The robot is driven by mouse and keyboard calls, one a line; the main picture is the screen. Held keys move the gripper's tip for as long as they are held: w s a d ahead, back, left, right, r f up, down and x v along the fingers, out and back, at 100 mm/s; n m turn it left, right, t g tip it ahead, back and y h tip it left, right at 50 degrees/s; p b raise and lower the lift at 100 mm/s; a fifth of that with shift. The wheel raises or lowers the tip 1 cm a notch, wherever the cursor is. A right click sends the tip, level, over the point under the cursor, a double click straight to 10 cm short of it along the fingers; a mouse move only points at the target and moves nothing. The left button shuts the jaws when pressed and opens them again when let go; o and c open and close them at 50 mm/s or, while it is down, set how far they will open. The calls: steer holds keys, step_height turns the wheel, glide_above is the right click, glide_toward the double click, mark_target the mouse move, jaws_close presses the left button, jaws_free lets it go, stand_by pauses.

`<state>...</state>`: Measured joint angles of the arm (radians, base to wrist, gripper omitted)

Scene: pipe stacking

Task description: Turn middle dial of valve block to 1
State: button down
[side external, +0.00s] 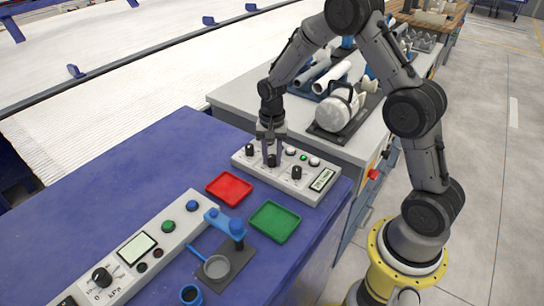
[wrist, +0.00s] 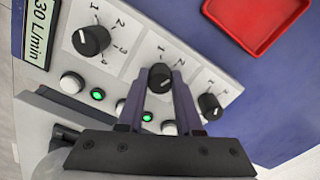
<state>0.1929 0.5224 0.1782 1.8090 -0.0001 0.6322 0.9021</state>
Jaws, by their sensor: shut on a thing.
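The valve block (side external: 279,181) is a light grey panel with three black dials at the far right end of the blue table. My gripper (side external: 271,157) points down at its middle dial (wrist: 159,77). In the wrist view, my gripper (wrist: 161,80) has its two fingers on either side of that black dial, shut on it. The dial has a white pointer mark. Its number scale is partly covered by the fingers, and I cannot read the setting surely. The other dials (wrist: 90,41) and (wrist: 210,107) stand free on both sides.
The block also carries lit green buttons, white buttons and a display (side external: 322,180) reading L/min. A red tray (side external: 229,188) and a green tray (side external: 274,222) lie in front. A longer control panel (side external: 140,247) and a blue clamp-like stand (side external: 226,223) are nearer.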

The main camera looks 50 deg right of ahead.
mark_target(272, 156)
steer(key=n, duration=1)
steer(key=shift+n, duration=0.3)
stand_by(0.4)
steer(key=c, duration=0.6)
jaws_free()
steer(key=shift+r, duration=0.1)
step_height(272, 156, up, 14)
steer(key=shift+f, duration=0.15)
